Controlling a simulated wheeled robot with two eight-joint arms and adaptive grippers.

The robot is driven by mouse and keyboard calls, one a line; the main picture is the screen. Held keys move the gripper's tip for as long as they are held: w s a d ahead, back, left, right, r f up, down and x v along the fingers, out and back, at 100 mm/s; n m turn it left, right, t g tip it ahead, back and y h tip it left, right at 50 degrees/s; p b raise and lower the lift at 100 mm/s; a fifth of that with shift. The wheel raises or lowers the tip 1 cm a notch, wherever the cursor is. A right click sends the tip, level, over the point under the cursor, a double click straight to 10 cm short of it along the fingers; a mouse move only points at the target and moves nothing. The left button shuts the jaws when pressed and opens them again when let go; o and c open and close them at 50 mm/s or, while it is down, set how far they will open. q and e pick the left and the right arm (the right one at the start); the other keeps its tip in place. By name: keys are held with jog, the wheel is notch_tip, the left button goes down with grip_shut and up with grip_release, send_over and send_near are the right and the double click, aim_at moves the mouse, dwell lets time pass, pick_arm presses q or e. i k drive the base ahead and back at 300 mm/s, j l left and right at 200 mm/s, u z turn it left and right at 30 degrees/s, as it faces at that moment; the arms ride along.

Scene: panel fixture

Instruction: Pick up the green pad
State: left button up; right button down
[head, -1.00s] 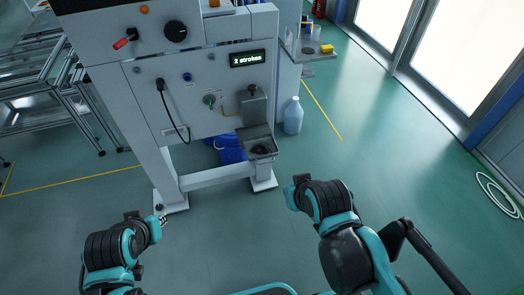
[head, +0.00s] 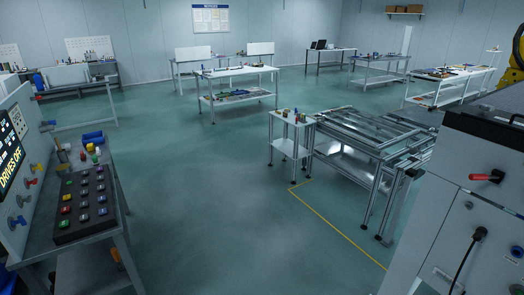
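I cannot make out a green pad in the head view. At the left, a black button box (head: 88,205) with several coloured buttons, some of them green, lies on a grey bench (head: 122,222). Small red, yellow and greenish pieces (head: 91,153) stand behind the box, too small to tell apart. A grey-white panel cabinet (head: 450,225) with a red-handled switch (head: 487,177) and a black plug and cable fills the right edge. Neither of my grippers shows in this view.
A small white cart (head: 291,146) and a metal rack (head: 372,135) stand right of centre. Several worktables, one a white table (head: 237,73), stand farther back. A yellow floor line (head: 335,228) runs toward the cabinet. The green floor in the middle is clear.

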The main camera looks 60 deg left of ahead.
aim_at(96, 162)
jog(key=u, duration=3.25)
jog(key=i+l+z, duration=0.25)
jog(key=i+z, duration=0.25)
jog(key=i+l+z, duration=0.3)
jog(key=i, duration=0.65)
jog(key=i+j+z, duration=0.15)
jog(key=i+z, duration=0.2)
jog(key=i, duration=0.65)
jog(key=i+u, duration=0.75)
jog(key=i+l+u, duration=0.2)
jog(key=i+u, duration=0.2)
